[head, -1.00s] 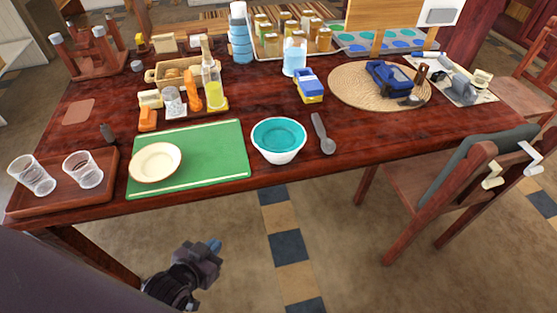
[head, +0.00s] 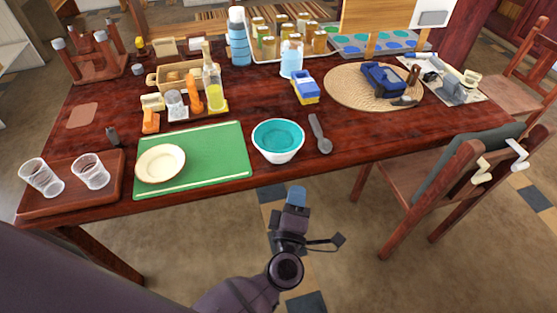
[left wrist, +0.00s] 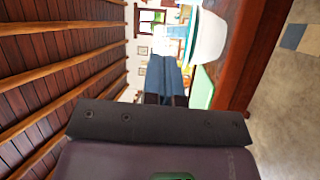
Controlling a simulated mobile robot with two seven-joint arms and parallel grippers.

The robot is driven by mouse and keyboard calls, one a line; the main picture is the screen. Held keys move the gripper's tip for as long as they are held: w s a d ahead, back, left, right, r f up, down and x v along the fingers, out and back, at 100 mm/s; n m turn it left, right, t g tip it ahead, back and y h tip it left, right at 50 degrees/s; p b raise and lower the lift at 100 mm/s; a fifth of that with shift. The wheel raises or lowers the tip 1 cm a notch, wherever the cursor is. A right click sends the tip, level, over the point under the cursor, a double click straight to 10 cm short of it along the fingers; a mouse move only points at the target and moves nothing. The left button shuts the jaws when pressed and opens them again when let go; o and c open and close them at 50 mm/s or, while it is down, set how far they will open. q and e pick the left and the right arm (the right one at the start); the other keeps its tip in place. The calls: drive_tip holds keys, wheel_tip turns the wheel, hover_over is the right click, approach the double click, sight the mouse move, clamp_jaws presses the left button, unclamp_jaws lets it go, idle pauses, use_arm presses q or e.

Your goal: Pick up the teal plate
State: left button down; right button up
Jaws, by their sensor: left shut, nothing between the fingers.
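A teal round surface (head: 278,134), which I take for the teal plate, sits within the white rim of a bowl (head: 281,156) near the table's front edge. I cannot tell whether it is a separate plate or the bowl's inside. The white bowl also shows at the top of the left wrist view (left wrist: 208,40). My left gripper (head: 297,193) is in front of the table edge, just below the bowl in the head view and apart from it. Its blue fingers (left wrist: 165,78) are shut and empty. My right gripper is not in view.
A green mat (head: 217,165) with a cream plate (head: 160,163) lies left of the bowl. A grey spoon (head: 319,133) lies close on its right. A tray (head: 77,197) with two glasses stands at the left corner. A chair (head: 440,185) stands at the right.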

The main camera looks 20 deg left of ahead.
use_arm(q)
drive_tip(key=s+a+f+n+g+y, duration=0.2)
drive_tip(key=a+f+n+g+y, duration=0.1)
drive_tip(key=a+n+y, duration=0.15)
drive_tip(key=n, duration=0.1)
approach(273, 152)
drive_tip(key=w+a, duration=0.3)
drive_tip(key=shift+w+d+g+y+b, duration=0.15)
drive_tip(key=shift+w+d+y, duration=0.1)
drive_tip(key=shift+w, duration=0.25)
drive_tip(key=shift+w+d+g+y+b, duration=0.2)
drive_tip(key=shift+w+d, duration=0.1)
drive_tip(key=shift+w, duration=0.25)
drive_tip(key=shift+w+d, duration=0.3)
drive_tip(key=shift+w, duration=0.55)
drive_tip(key=shift+w+d, duration=0.3)
drive_tip(key=shift+w, duration=0.55)
drive_tip(key=shift+s, duration=0.1)
